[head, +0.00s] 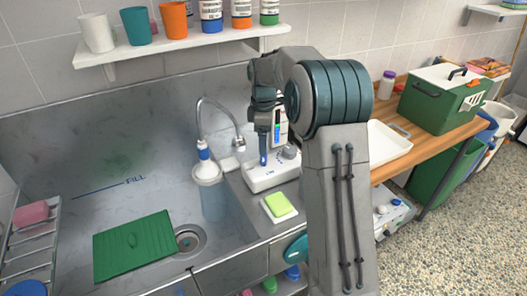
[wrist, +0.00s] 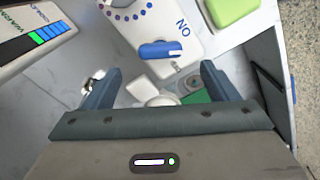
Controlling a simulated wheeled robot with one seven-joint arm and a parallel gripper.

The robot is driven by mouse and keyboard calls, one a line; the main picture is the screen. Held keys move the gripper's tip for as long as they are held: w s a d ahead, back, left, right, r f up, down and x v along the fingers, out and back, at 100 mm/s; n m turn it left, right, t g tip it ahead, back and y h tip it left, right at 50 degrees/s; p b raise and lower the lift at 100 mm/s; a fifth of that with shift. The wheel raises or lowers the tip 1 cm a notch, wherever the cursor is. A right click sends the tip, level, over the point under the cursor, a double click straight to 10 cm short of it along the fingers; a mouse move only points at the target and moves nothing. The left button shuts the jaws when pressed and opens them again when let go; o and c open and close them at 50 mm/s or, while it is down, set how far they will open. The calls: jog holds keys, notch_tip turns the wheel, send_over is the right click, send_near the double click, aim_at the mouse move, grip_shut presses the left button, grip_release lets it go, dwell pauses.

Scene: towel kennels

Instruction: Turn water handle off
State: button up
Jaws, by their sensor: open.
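The water handle (wrist: 160,51) is a short blue bar on a white plate, beside the blue word ON, in the wrist view. It lies nearly crosswise in that picture, just beyond the fingertips and between their lines. My gripper (wrist: 158,78) is open and empty, its two blue-grey fingers apart from the handle. In the head view my gripper (head: 263,158) points down over the white control unit (head: 268,180) beside the sink. There the handle is not clearly told apart from the fingers.
A display with blue and green bars (wrist: 42,38) stands close to my left finger. A green sponge (head: 279,204) lies in front. A shelf with cups (head: 180,47) hangs above.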

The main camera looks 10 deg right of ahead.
aim_at(264, 160)
notch_tip(264, 160, down, 6)
jog(key=shift+f, duration=0.1)
jog(key=c, duration=1)
